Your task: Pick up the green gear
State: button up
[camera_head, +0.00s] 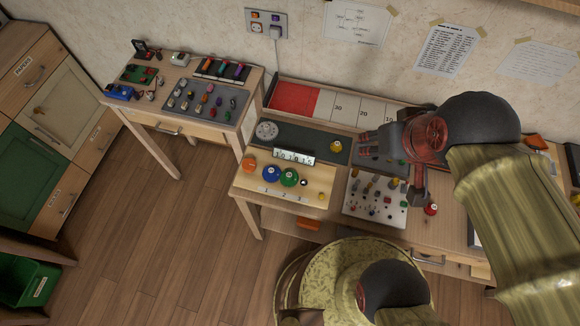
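My gripper (393,168) reaches in from the right over the workbench. Its two fingers stand apart with nothing visible between them. Below it is a white pegboard (352,211) with several small coloured pieces and pegs.
A red ball-like thing (431,208) stands right of the pegboard. A second table (253,84) with small parts stands left. The floor between is clear.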

aim_at(289, 179)
jog(key=k+j+u, duration=0.1)
jog(key=j, duration=0.35)
jog(key=k+j+u, duration=0.15)
jog(key=j, duration=0.3)
jog(key=k+j+u, duration=0.1)
jog(key=j, duration=0.35)
jog(key=k+j+u, duration=0.1)
jog(key=j, duration=0.4)
